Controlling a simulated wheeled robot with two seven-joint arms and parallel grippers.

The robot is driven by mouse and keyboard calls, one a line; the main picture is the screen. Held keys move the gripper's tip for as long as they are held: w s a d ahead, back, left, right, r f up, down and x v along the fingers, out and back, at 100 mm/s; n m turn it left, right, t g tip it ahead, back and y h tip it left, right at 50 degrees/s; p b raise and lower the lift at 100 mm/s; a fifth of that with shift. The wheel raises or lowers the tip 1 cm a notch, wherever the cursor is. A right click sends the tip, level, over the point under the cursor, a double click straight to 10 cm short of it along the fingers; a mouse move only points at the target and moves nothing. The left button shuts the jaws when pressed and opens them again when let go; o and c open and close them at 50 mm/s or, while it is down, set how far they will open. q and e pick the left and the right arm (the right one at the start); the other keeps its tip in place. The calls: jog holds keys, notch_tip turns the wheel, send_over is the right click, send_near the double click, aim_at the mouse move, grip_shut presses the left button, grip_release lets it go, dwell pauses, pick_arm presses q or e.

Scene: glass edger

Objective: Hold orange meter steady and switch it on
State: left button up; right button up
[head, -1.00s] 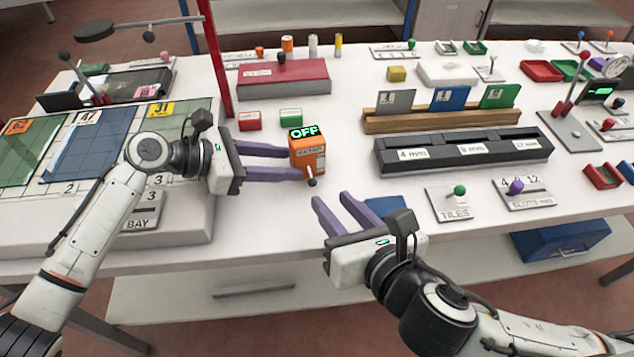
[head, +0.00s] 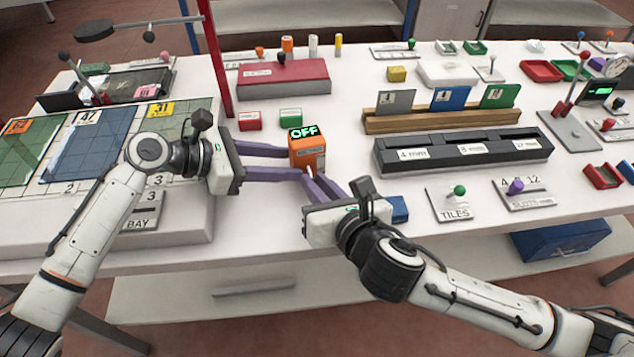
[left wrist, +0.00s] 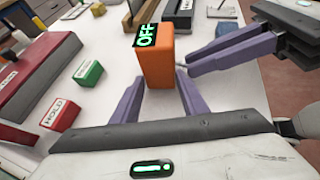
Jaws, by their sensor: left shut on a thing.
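The orange meter (head: 306,155) stands upright on the white table, and its top display reads OFF in green. It also shows in the left wrist view (left wrist: 158,66). My left gripper (head: 290,163) is shut on the meter, one purple finger along each side. My right gripper (head: 313,180) is at the meter's front, its fingertips at the small switch lever. The fingers are close together and hide most of the lever; I cannot tell whether they grip it. The right fingers also show beside the meter in the left wrist view (left wrist: 190,65).
Small red (head: 249,121) and green (head: 290,117) blocks stand behind the meter. A dark slotted rack (head: 463,152) is to the right. A blue object (head: 398,209) is partly hidden behind my right gripper. A red post (head: 215,60) rises at the back left.

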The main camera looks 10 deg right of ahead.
aim_at(309, 173)
pick_arm(q)
jog(key=shift+r, duration=0.1)
pick_arm(e)
jog(key=shift+r, duration=0.1)
grip_shut()
jog(key=shift+w+r+g, duration=0.1)
jog(key=shift+r+g, duration=0.35)
jog(key=shift+g, duration=0.35)
jog(key=shift+w+r+g+h, duration=0.2)
jog(key=shift+r+g+h, duration=0.25)
jog(key=shift+g, duration=0.75)
pick_arm(q)
jog(key=shift+d, duration=0.1)
pick_arm(e)
jog(key=g, duration=0.2)
jog(key=r+g, duration=0.1)
jog(key=shift+w+a+r+m+g+h, duration=0.1)
jog(key=shift+w+r+m+g+h, duration=0.05)
jog(key=shift+w+m+g+h, duration=0.25)
pick_arm(q)
jog(key=shift+s, duration=0.1)
pick_arm(e)
jog(key=shift+w+a+r+g, duration=0.1)
jog(key=shift+w+r+g, duration=0.05)
jog(key=shift+g, duration=0.55)
jog(key=o, duration=0.7)
grip_release()
jog(key=shift+o, duration=0.2)
